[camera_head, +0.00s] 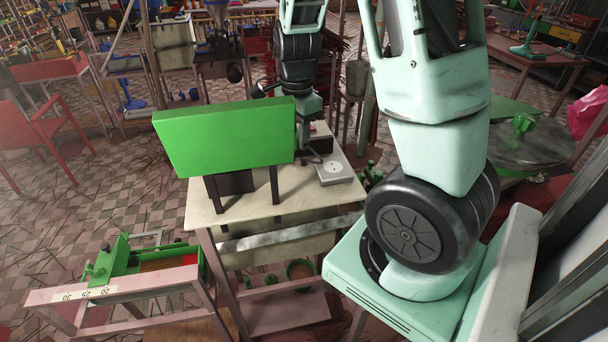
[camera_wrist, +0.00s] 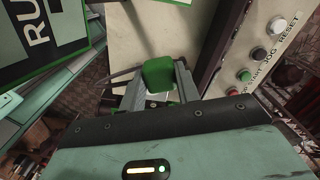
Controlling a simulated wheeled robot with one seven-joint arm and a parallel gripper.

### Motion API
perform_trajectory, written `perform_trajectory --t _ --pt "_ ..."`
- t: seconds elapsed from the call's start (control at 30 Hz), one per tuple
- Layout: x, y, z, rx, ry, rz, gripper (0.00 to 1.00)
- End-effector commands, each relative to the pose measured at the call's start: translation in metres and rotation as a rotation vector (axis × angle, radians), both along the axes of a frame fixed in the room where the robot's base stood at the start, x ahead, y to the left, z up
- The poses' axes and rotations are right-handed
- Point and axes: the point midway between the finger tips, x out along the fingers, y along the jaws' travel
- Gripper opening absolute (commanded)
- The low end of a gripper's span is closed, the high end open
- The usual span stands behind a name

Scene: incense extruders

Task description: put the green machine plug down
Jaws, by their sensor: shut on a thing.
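The green machine plug (camera_wrist: 158,73) shows in the wrist view as a small rounded green block between my fingertips. My gripper (camera_wrist: 157,90) is shut on it, with a grey finger on each side. A pale patch lies just below the green block, and I cannot tell whether the plug touches a surface beneath. In the head view my arm reaches down behind the right end of a large green board (camera_head: 225,138). The fingers and plug cannot be made out there.
A cream control panel (camera_wrist: 262,65) with several buttons is close at the right in the wrist view. In the head view, the pale table (camera_head: 235,208) carries the board and a grey box with a white disc (camera_head: 335,170). Bare tabletop shows at the front.

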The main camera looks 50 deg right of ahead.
Motion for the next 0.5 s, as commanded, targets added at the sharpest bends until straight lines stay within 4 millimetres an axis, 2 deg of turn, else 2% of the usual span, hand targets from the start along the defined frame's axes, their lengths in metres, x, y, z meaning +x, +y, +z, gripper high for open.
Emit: perform_trajectory --t 0.2,0.37,0.5 --pt "-0.002 0.0 -0.038 0.002 0.006 -0.004 0.0" --pt "-0.001 -0.001 -0.052 0.001 0.004 -0.003 0.0" --pt "-0.002 -0.001 -0.072 0.001 0.006 -0.003 0.0"
